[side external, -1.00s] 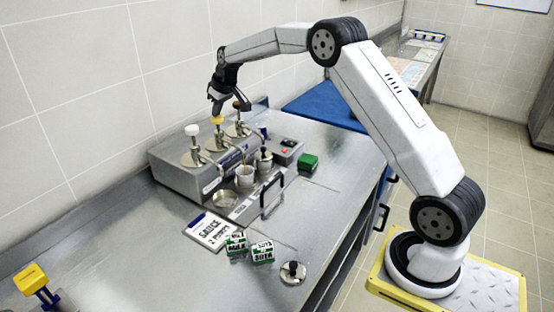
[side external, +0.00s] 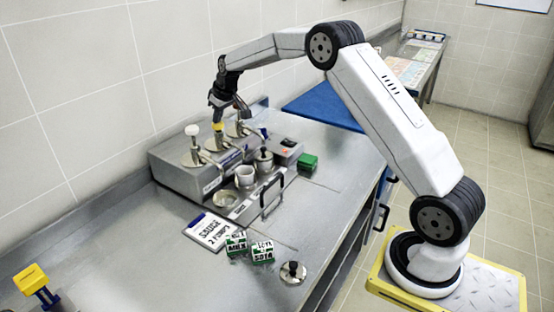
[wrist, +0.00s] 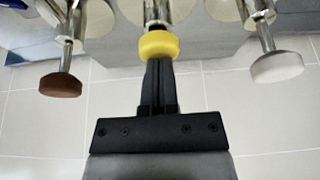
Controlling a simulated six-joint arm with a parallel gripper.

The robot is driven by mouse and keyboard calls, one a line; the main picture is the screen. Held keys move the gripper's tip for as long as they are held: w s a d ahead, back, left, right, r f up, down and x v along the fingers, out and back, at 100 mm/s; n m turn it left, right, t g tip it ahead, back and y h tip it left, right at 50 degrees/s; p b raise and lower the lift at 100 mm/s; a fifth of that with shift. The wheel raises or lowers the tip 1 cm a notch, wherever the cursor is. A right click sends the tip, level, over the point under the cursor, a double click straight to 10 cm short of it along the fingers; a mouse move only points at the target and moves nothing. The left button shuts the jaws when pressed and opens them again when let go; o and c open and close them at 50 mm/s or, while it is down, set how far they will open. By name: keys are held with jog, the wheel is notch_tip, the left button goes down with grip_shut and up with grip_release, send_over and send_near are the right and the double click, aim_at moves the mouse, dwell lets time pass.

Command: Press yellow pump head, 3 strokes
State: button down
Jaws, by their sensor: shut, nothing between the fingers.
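The yellow pump head (side external: 218,127) is the middle one on the grey pump station (side external: 185,178). My gripper (side external: 219,118) is shut and empty, pointing down with its fingertips on top of the yellow head. In the wrist view the closed fingertips (wrist: 158,66) meet the yellow head (wrist: 158,45). The head sits low on its stem.
A white pump head (wrist: 283,66) and a brown one (wrist: 60,85) flank the yellow one. Green-and-white cartons (side external: 262,251) and a lid (side external: 292,272) lie in front. The counter's left front is mostly clear.

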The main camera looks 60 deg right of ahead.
jog(key=shift+s, duration=0.1)
jog(key=shift+r, duration=2.45)
jog(key=shift+f, duration=0.75)
jog(key=shift+f, duration=1.85)
jog(key=shift+r, duration=2.55)
